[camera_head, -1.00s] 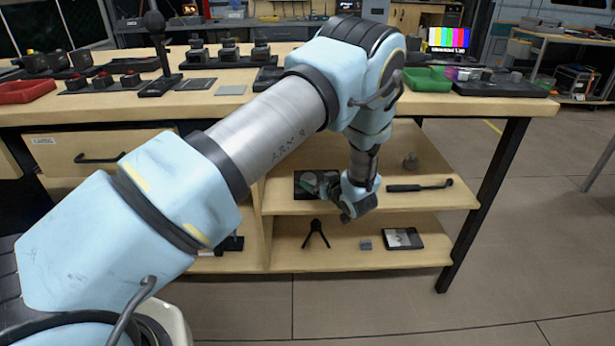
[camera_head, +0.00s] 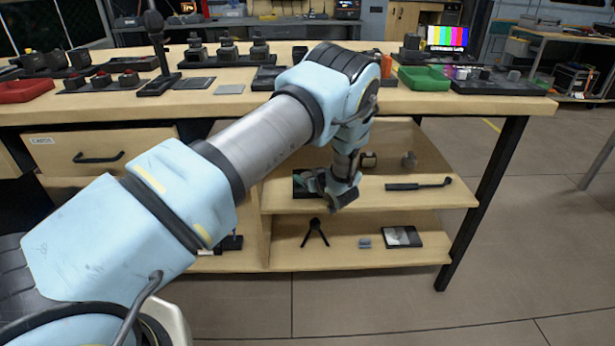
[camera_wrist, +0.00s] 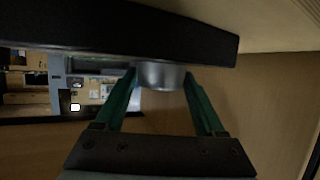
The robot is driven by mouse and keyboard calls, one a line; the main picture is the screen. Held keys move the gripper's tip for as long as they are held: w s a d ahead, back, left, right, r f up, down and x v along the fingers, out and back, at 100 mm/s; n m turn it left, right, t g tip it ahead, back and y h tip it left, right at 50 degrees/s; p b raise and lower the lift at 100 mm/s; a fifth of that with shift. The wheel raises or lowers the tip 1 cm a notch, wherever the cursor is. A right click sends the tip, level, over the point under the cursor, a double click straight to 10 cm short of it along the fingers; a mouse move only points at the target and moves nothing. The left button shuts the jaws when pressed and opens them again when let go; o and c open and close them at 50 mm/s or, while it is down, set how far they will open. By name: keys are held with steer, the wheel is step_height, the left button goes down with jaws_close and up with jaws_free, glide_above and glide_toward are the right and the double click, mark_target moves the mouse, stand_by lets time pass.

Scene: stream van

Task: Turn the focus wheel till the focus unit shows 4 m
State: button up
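The focus unit (camera_head: 300,185) is a dark block on the left part of the upper shelf, mostly hidden behind my gripper (camera_head: 331,187). In the wrist view a black body, apparently this unit (camera_wrist: 150,35), crosses the top. A grey round wheel (camera_wrist: 160,75) sticks out of it. My gripper (camera_wrist: 160,82) has its two green fingers spread wide, one on each side of the wheel. Their tips are close to its sides; I cannot tell whether they touch. The metre reading shows in neither view.
A black-handled tool (camera_head: 418,185) lies on the same shelf to the right. The lower shelf holds a small tripod (camera_head: 315,232), a grey block (camera_head: 364,243) and a framed card (camera_head: 402,237). The tabletop (camera_head: 235,103) is above my gripper.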

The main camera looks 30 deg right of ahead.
steer(key=c, duration=1)
steer(key=shift+a+m+h, duration=0.1)
steer(key=shift+m+h, duration=0.3)
steer(key=shift+h, duration=0.1)
steer(key=m+g+h, duration=0.1)
steer(key=m+h, duration=0.1)
steer(key=h, duration=0.1)
steer(key=shift+f+m+b, duration=0.1)
steer(key=shift+m+b, duration=0.2)
steer(key=shift+m, duration=0.1)
steer(key=shift+m+g+h+b, duration=0.55)
steer(key=shift+m+g+h, duration=0.85)
steer(key=shift+m+h, duration=0.95)
steer(key=o, duration=1.4)
